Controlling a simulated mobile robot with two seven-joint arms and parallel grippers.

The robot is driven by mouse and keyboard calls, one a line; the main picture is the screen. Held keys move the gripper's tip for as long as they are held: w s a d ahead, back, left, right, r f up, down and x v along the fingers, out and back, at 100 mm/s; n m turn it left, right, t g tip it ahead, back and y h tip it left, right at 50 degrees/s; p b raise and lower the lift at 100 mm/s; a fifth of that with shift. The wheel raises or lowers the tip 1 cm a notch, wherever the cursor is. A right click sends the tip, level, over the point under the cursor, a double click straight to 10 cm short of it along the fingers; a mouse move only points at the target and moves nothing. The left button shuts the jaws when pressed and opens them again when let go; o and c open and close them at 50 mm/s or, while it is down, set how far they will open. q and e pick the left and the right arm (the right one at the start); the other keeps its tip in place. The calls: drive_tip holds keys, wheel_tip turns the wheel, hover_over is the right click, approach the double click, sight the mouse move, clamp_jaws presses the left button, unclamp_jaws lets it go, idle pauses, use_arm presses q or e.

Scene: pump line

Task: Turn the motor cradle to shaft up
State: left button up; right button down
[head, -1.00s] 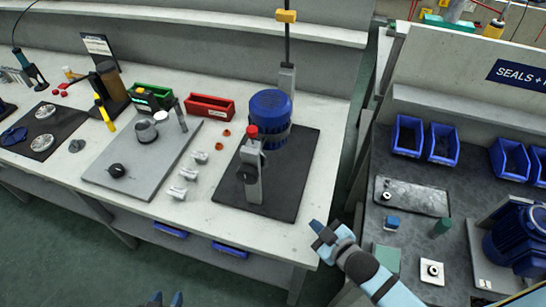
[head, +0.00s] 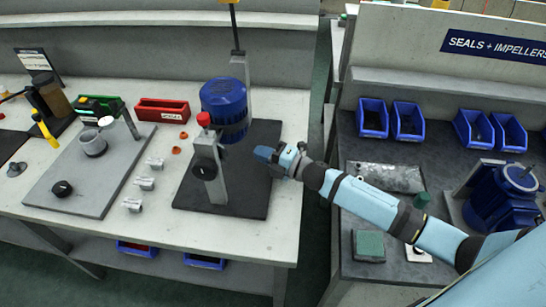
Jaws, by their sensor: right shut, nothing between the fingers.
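The motor cradle (head: 210,172) stands on a dark mat on the left bench. It has a grey upright post with a red knob (head: 204,119) on top and a round dark hub on its side. A blue finned motor (head: 224,97) sits in it, its round end up; I cannot make out its shaft. My right gripper (head: 262,154) is shut and empty. It shows to the right of the cradle, over the right part of the mat, apart from the post. My left gripper is out of view.
A grey plate (head: 105,175) with a ring and a black knob lies left of the mat, with several small metal fittings between. A red bin (head: 162,111) stands behind. The right bench holds blue bins (head: 373,118) and another blue motor (head: 503,198). A gap separates the benches.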

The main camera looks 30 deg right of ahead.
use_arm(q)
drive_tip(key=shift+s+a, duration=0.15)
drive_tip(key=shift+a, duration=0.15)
use_arm(e)
drive_tip(key=x, duration=0.7)
drive_tip(key=shift+w+a+r, duration=0.1)
drive_tip(key=shift+w+a, duration=0.15)
drive_tip(key=shift+w, duration=0.05)
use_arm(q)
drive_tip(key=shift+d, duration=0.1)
use_arm(e)
drive_tip(key=f+b, duration=0.1)
drive_tip(key=b, duration=0.2)
drive_tip(key=shift+w+a+t+y+b, duration=0.3)
drive_tip(key=shift+a+t+b, duration=0.1)
drive_tip(key=shift+w+a+m+b, duration=0.15)
drive_tip(key=shift+m+b, duration=0.15)
drive_tip(key=shift+b, duration=0.15)
drive_tip(key=shift+w+a+r+t, duration=0.25)
drive_tip(key=shift+a+r+t, duration=0.05)
drive_tip(key=shift+a, duration=0.15)
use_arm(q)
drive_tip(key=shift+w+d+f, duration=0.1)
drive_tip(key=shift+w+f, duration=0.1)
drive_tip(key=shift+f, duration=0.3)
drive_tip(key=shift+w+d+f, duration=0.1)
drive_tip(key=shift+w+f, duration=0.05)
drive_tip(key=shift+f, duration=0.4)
